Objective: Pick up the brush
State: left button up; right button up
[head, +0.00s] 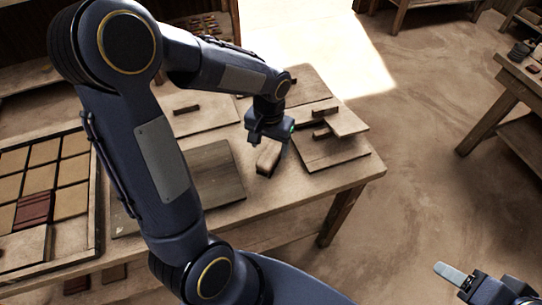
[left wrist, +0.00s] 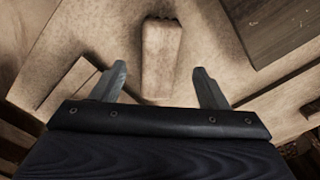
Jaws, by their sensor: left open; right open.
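The brush (head: 268,159) appears to be the small pale wooden block lying on the table under my left gripper (head: 272,138). In the left wrist view the brush (left wrist: 161,60) lies between the open fingers of my left gripper (left wrist: 160,72), with a darker ridged end at the top. The fingers are apart from its sides, and I cannot tell how far above it they are. My right gripper (head: 455,276) is open and empty at the lower right, over the floor, far from the brush.
A dark board (head: 215,172) lies left of the brush. Boards with small wooden blocks (head: 330,150) lie to its right. A framed tray (head: 98,200) of tan and red tiles is at the left. The table's right edge is near; another table (head: 520,80) stands far right.

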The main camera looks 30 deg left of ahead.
aim_at(271, 152)
pick_arm(q)
jog(key=f, duration=0.5)
jog(key=shift+w+f, duration=0.4)
jog(key=c, duration=1.2)
jog(key=shift+r, duration=0.6)
notch_tip(271, 152, up, 2)
jog(key=shift+r, duration=0.2)
jog(key=s+d+r, duration=0.7)
jog(key=s+r, duration=0.2)
jog(key=s, duration=0.3)
jog(key=shift+d+r, duration=0.2)
jog(key=shift+r, duration=0.05)
